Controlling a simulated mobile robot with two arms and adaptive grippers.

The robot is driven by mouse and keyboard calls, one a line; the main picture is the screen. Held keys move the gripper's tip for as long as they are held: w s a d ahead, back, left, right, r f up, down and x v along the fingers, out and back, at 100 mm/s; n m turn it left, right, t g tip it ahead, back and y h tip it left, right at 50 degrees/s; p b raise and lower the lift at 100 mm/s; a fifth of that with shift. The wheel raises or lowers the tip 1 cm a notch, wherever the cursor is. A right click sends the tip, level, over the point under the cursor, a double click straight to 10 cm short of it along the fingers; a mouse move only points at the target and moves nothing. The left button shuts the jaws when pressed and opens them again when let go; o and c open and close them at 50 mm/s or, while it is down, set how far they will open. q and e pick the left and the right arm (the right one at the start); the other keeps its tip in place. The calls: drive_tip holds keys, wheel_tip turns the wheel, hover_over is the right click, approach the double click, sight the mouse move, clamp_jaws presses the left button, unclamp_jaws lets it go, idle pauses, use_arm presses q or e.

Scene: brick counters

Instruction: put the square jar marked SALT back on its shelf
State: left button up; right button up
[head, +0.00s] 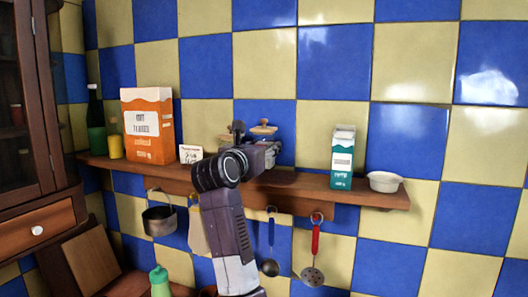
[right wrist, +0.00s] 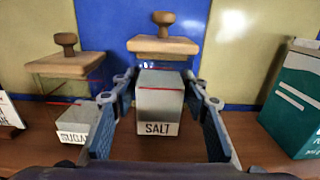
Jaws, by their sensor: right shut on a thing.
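The square SALT jar (right wrist: 159,104) stands upright in the right wrist view, with a flat wooden lid and knob, clear upper walls and a pale filling above its label. My right gripper (right wrist: 160,88) is shut on it, one blue finger on each side. The jar is over the wooden shelf (right wrist: 190,150); whether its base touches is hard to tell. In the head view my right gripper (head: 262,152) is at the middle of the shelf (head: 305,183), and mostly the jar's lid (head: 263,130) shows. My left gripper is not in view.
A similar SUGAR jar (right wrist: 75,115) stands left of the SALT jar. A teal carton (head: 342,160) and white bowl (head: 384,182) stand to the right. A small card (head: 190,154), orange box (head: 147,128) and bottles (head: 96,125) stand left. Utensils hang below the shelf (head: 315,240).

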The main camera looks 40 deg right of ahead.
drive_tip(key=shift+d+f, duration=0.1)
drive_tip(key=shift+f, duration=0.85)
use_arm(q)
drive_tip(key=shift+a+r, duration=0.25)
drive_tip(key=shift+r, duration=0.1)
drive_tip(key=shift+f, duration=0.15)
use_arm(e)
drive_tip(key=shift+f, duration=0.2)
drive_tip(key=o, duration=1.5)
drive_tip(key=shift+c, duration=0.2)
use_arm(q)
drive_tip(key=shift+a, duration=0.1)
